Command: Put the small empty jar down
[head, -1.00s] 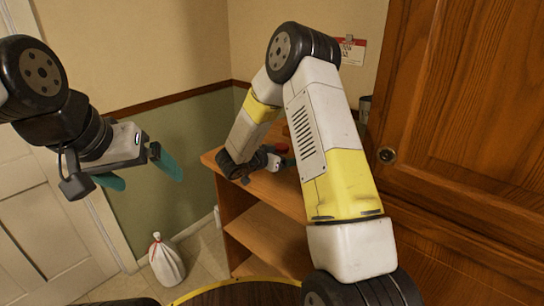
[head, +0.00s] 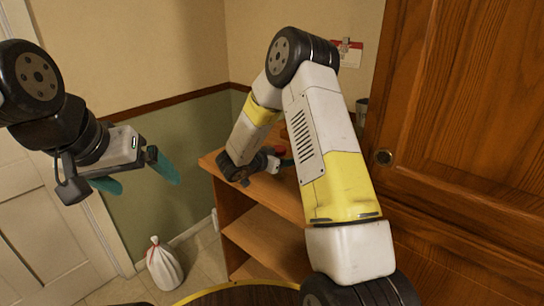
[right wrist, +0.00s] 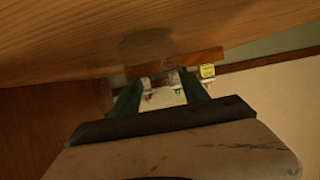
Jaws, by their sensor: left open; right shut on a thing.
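My right gripper (right wrist: 163,92) is shut on the small jar in the right wrist view. The jar is clear or too dark to make out well, and its outline between the green fingers is hard to tell. The wooden shelf top (right wrist: 60,45) fills the upper part of that view, close to the fingertips. I cannot tell whether the jar touches it. In the head view my right gripper (head: 284,163) is low over the shelf unit's top (head: 262,187), mostly hidden behind my right arm. My left gripper (head: 135,172) is open and empty in the air at left.
A red item (head: 280,150) stands near my right gripper. A grey cup-like container (head: 361,104) stands farther back, beside the tall wooden cabinet (head: 460,110). A white tied bag (head: 164,264) is on the floor. The shelf top's front left corner is bare.

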